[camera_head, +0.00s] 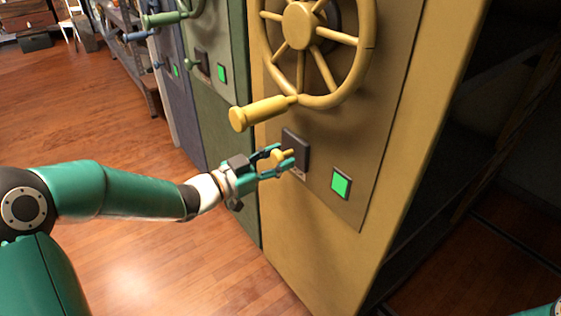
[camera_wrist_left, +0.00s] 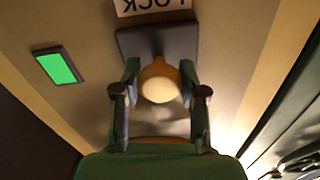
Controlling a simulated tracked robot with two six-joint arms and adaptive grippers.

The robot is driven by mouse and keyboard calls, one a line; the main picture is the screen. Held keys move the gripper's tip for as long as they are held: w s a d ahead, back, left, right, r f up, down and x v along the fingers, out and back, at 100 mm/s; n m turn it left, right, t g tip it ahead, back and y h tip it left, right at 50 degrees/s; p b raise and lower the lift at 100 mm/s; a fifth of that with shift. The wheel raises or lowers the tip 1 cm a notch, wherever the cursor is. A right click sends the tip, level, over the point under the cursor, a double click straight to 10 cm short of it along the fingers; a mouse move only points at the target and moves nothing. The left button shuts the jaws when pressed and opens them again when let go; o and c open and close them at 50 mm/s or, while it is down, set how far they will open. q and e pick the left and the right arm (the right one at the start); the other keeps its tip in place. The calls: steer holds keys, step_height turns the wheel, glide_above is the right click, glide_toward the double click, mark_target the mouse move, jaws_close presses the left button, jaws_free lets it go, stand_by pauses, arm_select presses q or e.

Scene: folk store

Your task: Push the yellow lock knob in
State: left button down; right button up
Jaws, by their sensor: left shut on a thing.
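The yellow lock knob (camera_head: 277,156) sticks out of a dark square plate (camera_head: 297,149) on the yellow cabinet's front, below the wheel. My left gripper (camera_head: 279,161) is shut on the knob, one finger on each side. In the left wrist view the round knob (camera_wrist_left: 159,82) sits between the fingertips of my left gripper (camera_wrist_left: 160,88), in front of the dark plate, with a LOCK label (camera_wrist_left: 153,5) upside down at the top edge. My right gripper is not in view; only a bit of teal shows at the lower right corner of the head view.
A yellow handwheel (camera_head: 299,26) with a projecting handle (camera_head: 262,112) is just above my left gripper. A lit green square (camera_head: 341,183) is right of the plate. Green (camera_head: 228,128) and blue cabinets stand to the left. The wooden floor (camera_head: 110,262) is open on the left.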

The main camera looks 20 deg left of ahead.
arm_select(q)
steer(key=shift+d, duration=0.15)
steer(key=c, duration=1.1)
jaws_free()
steer(key=shift+w+r, duration=0.1)
steer(key=o, duration=0.5)
steer(key=shift+w+d, duration=0.1)
steer(key=shift+w, duration=0.05)
steer(key=v, duration=1.2)
